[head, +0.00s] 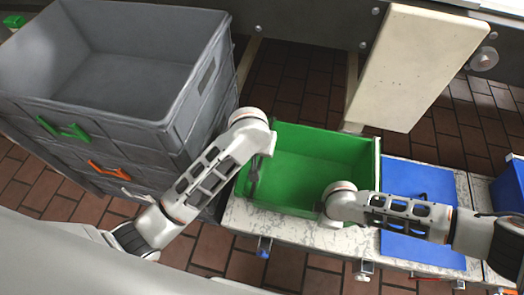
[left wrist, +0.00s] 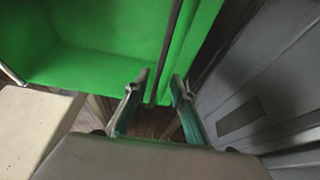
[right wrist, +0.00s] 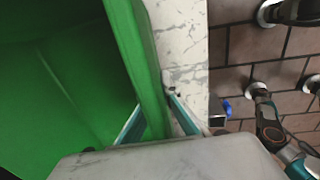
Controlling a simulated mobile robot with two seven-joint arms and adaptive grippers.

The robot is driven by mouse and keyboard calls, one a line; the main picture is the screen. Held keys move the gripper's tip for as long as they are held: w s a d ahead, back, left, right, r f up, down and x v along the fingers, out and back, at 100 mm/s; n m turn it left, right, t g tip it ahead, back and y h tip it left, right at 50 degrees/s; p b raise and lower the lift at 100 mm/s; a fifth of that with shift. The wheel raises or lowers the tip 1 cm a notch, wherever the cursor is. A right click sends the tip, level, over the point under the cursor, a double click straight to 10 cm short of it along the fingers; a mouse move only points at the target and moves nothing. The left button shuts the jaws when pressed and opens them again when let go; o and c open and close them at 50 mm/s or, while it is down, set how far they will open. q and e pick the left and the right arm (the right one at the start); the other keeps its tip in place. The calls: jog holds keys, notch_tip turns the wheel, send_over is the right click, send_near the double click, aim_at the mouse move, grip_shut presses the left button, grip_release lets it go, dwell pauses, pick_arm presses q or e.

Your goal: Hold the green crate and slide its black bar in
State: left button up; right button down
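The green crate (head: 310,160) stands on the pale speckled bench, its open top facing up. A dark bar (left wrist: 171,50) runs along the crate's left side in the left wrist view. My left gripper (head: 254,172) is at the crate's left wall; its fingers (left wrist: 160,84) stand apart on either side of the bar's end, with gaps showing beside it. My right gripper (head: 326,212) is at the crate's near wall; its fingers (right wrist: 154,108) press on both sides of that wall's rim (right wrist: 137,60). In the head view, my arms hide parts of both walls.
Stacked grey crates (head: 120,75) with green and orange handles stand close on the left. A cream board (head: 415,65) rises behind the green crate. A blue mat (head: 420,180) lies right of it on the bench (head: 305,235). Tiled floor shows in front.

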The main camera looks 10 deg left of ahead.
pick_arm(q)
jog(key=shift+x, duration=2.1)
pick_arm(e)
jog(key=shift+s+f, duration=0.1)
jog(key=shift+s, duration=0.05)
pick_arm(q)
jog(key=shift+c, duration=0.4)
grip_shut()
jog(key=shift+s+d, duration=0.1)
jog(key=shift+d, duration=2.05)
jog(key=shift+o, duration=0.4)
grip_release()
jog(key=shift+r, duration=0.1)
